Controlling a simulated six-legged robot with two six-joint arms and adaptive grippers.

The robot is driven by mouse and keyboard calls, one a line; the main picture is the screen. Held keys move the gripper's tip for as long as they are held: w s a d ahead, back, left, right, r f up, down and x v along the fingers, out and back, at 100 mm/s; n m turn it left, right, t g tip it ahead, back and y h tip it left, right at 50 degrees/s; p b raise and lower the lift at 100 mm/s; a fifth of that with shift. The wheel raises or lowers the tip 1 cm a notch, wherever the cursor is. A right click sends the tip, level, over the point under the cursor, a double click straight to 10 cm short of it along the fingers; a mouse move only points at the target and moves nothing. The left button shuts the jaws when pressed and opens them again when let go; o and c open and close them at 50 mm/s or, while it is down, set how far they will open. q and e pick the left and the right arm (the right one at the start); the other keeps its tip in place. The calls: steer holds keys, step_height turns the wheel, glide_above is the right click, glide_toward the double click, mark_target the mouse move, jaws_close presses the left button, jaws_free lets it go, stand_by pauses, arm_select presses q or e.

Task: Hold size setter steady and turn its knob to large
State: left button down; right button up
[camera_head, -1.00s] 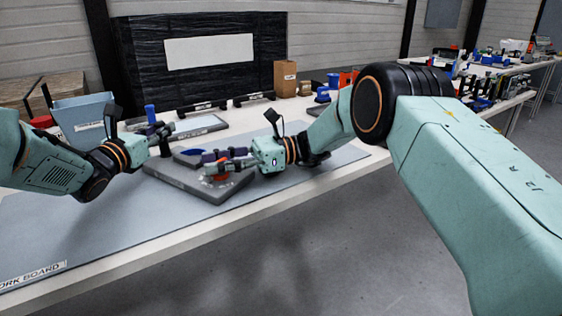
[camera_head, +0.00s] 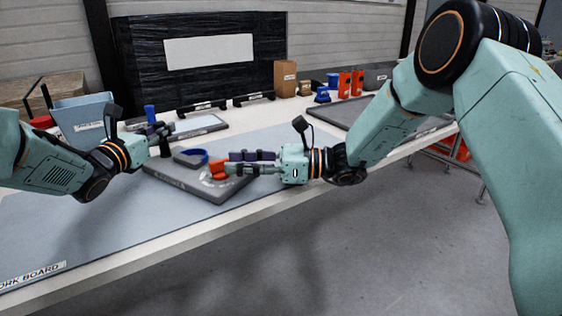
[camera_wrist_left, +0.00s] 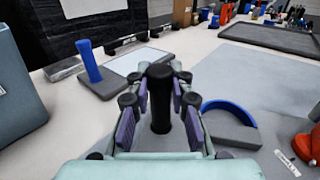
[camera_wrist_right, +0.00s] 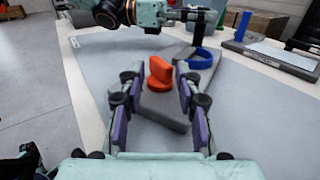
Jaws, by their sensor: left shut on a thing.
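The size setter is a grey slab (camera_head: 185,184) with a blue arc (camera_head: 190,155) and an orange knob (camera_head: 217,168), lying on the work mat. A black upright post (camera_wrist_left: 160,98) stands at its far end in the left wrist view. My left gripper (camera_head: 160,135) is shut on this post, a finger on each side. My right gripper (camera_head: 230,163) is open, pointing left along the slab. In the right wrist view the orange knob (camera_wrist_right: 160,73) shows between and just beyond the spread fingertips; I cannot tell whether they touch it. Size marks are unreadable.
A blue-grey bin (camera_head: 80,112) and a tray with a blue post (camera_head: 150,113) stand behind my left gripper. A cardboard box (camera_head: 285,78) and orange parts (camera_head: 350,83) are at the back. The mat (camera_head: 90,225) in front is clear.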

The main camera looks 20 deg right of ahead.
steer(key=v, duration=0.7)
steer(key=shift+s+d, duration=0.1)
steer(key=shift+s+r+n+g, duration=0.15)
steer(key=shift+s+n+g, duration=0.25)
steer(key=shift+n, duration=0.5)
steer(key=shift+s+r+n+g, duration=0.15)
steer(key=shift+n+g, duration=0.35)
steer(key=shift+n, duration=0.5)
steer(key=n, duration=0.1)
steer(key=n+g, duration=0.1)
steer(key=n, duration=0.1)
steer(key=shift+s+r+g, duration=0.1)
steer(key=shift+r+g, duration=0.05)
steer(key=shift+g, duration=0.15)
steer(key=shift+s+d+n+g, duration=0.1)
steer(key=shift+n+g, duration=0.4)
steer(key=shift+n, duration=0.4)
steer(key=shift+o, duration=0.3)
steer(key=shift+r, duration=0.1)
